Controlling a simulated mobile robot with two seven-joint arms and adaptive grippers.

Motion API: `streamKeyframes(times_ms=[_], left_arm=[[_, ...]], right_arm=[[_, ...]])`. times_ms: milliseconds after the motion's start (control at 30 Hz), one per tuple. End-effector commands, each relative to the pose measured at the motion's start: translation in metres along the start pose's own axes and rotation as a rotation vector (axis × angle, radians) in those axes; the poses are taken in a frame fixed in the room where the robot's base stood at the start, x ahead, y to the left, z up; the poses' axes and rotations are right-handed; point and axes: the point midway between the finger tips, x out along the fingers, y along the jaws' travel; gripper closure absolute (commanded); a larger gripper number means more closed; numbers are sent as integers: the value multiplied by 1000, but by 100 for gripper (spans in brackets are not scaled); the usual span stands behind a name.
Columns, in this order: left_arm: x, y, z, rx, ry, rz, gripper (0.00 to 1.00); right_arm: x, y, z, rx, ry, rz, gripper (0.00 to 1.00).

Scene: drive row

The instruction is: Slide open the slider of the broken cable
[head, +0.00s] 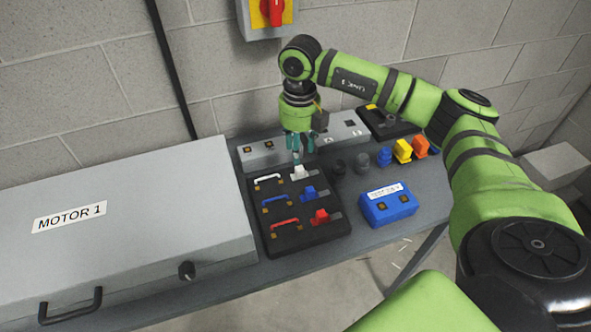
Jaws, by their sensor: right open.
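A black board (322,236) on the table carries three rows, each with a cable handle and a slider block. The white cable (268,180), blue cable (276,200) and red cable (284,223) are on the left. The white slider (299,172), blue slider (310,192) and red slider (320,215) are on the right. I cannot tell from this view which cable is broken. My right gripper (297,153) points down with open teal fingers, right at or just above the white slider; whether it touches is unclear. My left gripper is not in view.
A grey box marked MOTOR 1 (130,225) fills the left. A blue tester box (388,206) stands right of the board. Behind are a grey strip (345,127), black knobs and blue, yellow (402,150) and orange (420,147) pieces. A red switch (274,10) hangs on the wall.

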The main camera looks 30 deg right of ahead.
Motion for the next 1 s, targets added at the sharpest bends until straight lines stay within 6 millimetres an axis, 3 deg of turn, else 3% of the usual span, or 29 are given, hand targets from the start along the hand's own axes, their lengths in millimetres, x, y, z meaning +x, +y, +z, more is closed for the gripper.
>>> streamKeyframes(times_ms=[500,833,933,1000], left_arm=[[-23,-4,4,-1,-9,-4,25],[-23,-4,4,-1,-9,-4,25],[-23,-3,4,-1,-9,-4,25],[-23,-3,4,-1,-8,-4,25]], right_arm=[[63,-2,-1,1,4,-7,57],[69,-2,0,1,2,-6,57],[68,-2,0,1,2,-5,97],[68,-2,-1,1,2,-5,100]])
